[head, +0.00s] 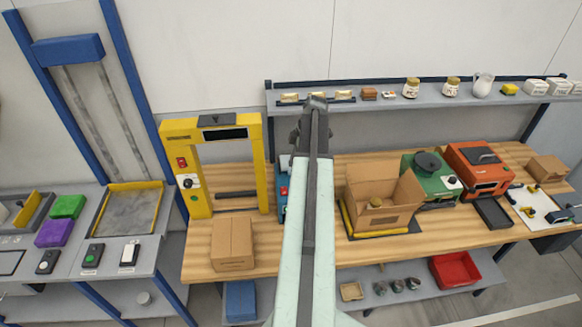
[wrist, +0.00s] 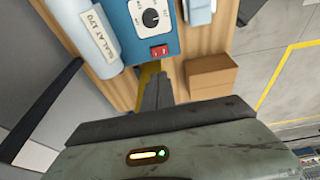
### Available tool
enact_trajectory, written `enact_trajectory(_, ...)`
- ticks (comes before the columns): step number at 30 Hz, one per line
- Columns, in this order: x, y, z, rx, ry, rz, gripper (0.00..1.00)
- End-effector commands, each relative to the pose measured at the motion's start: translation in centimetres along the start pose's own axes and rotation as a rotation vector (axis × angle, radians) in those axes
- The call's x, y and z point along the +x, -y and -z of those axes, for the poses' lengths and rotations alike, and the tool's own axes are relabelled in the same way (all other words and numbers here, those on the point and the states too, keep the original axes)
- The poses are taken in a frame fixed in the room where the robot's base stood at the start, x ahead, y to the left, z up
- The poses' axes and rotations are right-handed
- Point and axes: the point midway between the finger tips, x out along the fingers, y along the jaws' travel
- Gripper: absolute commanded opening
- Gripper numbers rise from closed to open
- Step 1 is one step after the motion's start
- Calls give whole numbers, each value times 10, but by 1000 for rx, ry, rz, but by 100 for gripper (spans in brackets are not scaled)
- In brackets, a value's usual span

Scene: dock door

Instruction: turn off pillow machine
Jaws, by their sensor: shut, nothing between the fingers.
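The pillow machine is most likely the blue unit (head: 281,207) on the bench, largely hidden behind my arm in the head view. In the wrist view its blue panel (wrist: 128,45) carries a dark dial (wrist: 150,18) on a white plate and a red switch (wrist: 160,51). A white cylinder (wrist: 88,27) marked "SEAL AT 170" lies beside the panel. My gripper (wrist: 156,80) is shut and empty, with its tips just below the red switch in the picture. I cannot tell whether they touch the machine. The switch's position is too small to read.
A yellow frame machine (head: 190,160) stands left of the blue unit. An open carton (head: 382,197) is to the right. A shelf (head: 375,102) with jars runs behind.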

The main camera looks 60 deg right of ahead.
Motion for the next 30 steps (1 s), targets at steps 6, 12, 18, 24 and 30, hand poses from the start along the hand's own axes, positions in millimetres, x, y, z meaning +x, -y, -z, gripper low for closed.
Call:
enact_trajectory(6, -1, -5, 0, 0, -1, -1, 0)
enact_trajectory(12, 7, -5, 0, -1, 0, -1, 0)
enact_trajectory(18, 38, -5, -2, -1, 0, -1, 0)
enact_trajectory(24, 82, -4, -2, -2, -1, 0, 0)
enact_trajectory(30, 123, -6, -6, -1, 0, 0, 0)
